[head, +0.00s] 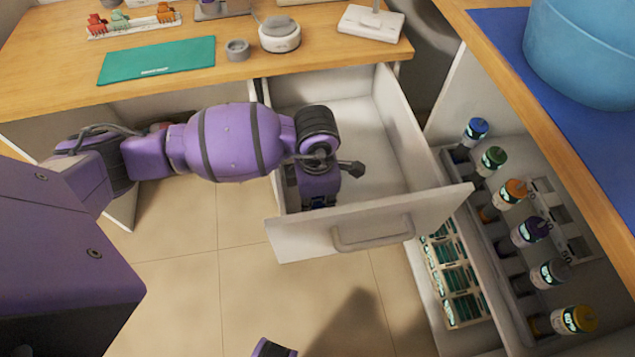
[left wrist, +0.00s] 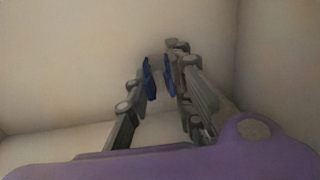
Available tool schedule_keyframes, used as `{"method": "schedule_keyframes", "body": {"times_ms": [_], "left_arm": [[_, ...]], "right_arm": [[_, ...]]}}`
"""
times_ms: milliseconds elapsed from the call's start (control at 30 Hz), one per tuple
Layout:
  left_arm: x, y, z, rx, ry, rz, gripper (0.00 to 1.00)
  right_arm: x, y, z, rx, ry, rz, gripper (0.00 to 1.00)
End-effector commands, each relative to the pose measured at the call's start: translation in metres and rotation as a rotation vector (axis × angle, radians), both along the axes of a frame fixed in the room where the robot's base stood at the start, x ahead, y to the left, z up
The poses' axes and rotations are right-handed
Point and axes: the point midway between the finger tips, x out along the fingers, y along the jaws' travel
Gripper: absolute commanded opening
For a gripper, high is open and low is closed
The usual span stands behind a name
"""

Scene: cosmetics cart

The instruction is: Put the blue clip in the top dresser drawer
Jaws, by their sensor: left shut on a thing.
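The top dresser drawer (head: 423,201) is pulled open in the head view, and its inside looks empty apart from my gripper. My left gripper (head: 318,205) reaches down into it, near its left side and front panel. In the left wrist view, the fingers of my left gripper (left wrist: 160,85) are shut on the blue clip (left wrist: 149,78). Blue shows between and beside the fingertips, with pale drawer walls around. The clip is mostly hidden by the fingers, and I cannot tell whether it touches the drawer floor.
On the wooden top are a clip rack (head: 133,27) with red, green and orange clips, a teal mat (head: 157,61), a small grey cup (head: 237,50) and a round white device (head: 279,36). An open compartment with several bottles (head: 525,232) stands close to the right of the drawer.

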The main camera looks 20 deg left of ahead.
Motion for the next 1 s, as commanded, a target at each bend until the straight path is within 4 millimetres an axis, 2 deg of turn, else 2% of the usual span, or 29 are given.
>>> {"method": "schedule_keyframes", "body": {"times_ms": [200, 233, 367, 633, 767, 867, 1000], "left_arm": [[0.0, 0.0, -0.004, 0.0, 0.0, 0.0, 0.1], [0.0, 0.0, -0.003, 0.0, 0.0, 0.0, 0.25], [0.0, 0.0, -0.003, 0.0, 0.0, 0.0, 0.4], [0.0, 0.0, -0.002, 0.0, 0.0, 0.0, 0.4], [0.001, 0.0, 0.006, -0.001, -0.003, 0.0, 0.4], [0.002, 0.0, 0.022, -0.001, -0.004, 0.0, 0.4], [0.003, 0.0, 0.053, -0.001, -0.006, -0.001, 0.4]], "right_arm": [[0.004, 0.001, -0.001, 0.001, -0.006, 0.001, 0.4], [0.005, 0.001, -0.001, 0.0, -0.008, 0.001, 0.4], [0.007, 0.001, 0.0, 0.001, -0.012, 0.002, 0.4], [0.008, 0.001, 0.0, 0.001, -0.014, 0.002, 0.4], [0.008, 0.001, 0.003, 0.001, -0.014, 0.003, 0.4], [0.006, 0.0, 0.006, 0.0, -0.013, 0.003, 0.4], [0.004, 0.0, 0.011, -0.002, -0.011, 0.004, 0.4]]}}
